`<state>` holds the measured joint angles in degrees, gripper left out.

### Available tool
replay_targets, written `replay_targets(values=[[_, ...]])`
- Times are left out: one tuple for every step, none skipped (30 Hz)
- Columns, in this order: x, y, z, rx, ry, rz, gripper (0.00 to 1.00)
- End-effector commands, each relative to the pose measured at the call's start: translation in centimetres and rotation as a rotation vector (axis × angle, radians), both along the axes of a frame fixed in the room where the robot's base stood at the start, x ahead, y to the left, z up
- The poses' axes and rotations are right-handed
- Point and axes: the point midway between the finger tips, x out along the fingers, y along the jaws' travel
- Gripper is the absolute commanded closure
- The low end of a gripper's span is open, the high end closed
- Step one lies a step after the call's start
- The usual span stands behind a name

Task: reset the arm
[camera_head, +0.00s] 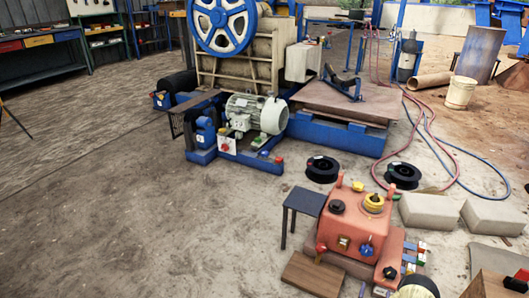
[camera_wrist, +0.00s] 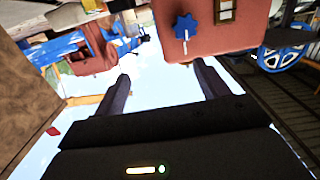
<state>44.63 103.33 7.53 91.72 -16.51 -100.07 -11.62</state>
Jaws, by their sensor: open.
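My gripper (camera_wrist: 161,72) shows in the wrist view with its two dark fingers spread apart. It is open, and nothing is between the fingers. Beyond the fingers, at the top, is an orange-red box (camera_wrist: 235,35) with a blue star-shaped knob (camera_wrist: 186,27). The fingers look apart from the box, though the exact distance cannot be told. In the head view the orange-red box (camera_head: 345,225) stands at the lower right, with a yellow knob (camera_head: 374,202) on top and a blue knob (camera_head: 367,250) on its front. I cannot make out my gripper in the head view.
The jaw crusher's blue wheel (camera_head: 222,22) and grey motor (camera_head: 257,114) stand behind. A dark stool (camera_head: 304,202), a wooden board (camera_head: 313,274), concrete blocks (camera_head: 430,211) and black spools (camera_head: 322,169) surround the box. The floor (camera_head: 120,220) at left is clear. Hoses lie at right.

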Motion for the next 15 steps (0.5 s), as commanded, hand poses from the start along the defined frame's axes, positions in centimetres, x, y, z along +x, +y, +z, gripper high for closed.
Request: replay_targets(values=[[0.5,0.0,0.5,0.001,0.007,0.008,0.26],[0.8,0.0,0.7,0.004,0.013,0.014,0.26],[1.2,0.0,1.1,0.008,0.022,0.021,0.26],[1.5,0.0,1.3,0.011,0.029,0.026,0.26],[1.8,0.1,1.6,0.014,0.037,0.033,0.26],[2.3,0.1,2.0,0.017,0.047,0.041,0.26],[2.7,0.2,2.3,0.021,0.056,0.049,0.26],[3.0,0.3,2.6,0.024,0.064,0.056,0.26],[3.5,0.4,3.1,0.029,0.078,0.066,0.26],[4.0,0.4,3.5,0.032,0.087,0.073,0.26],[4.4,0.6,3.9,0.036,0.099,0.082,0.26],[5.0,0.8,4.5,0.042,0.116,0.095,0.26],[5.5,0.9,5.1,0.046,0.129,0.105,0.26],[6.0,1.1,5.7,0.051,0.143,0.116,0.26],[6.8,1.4,6.6,0.057,0.166,0.133,0.26]])
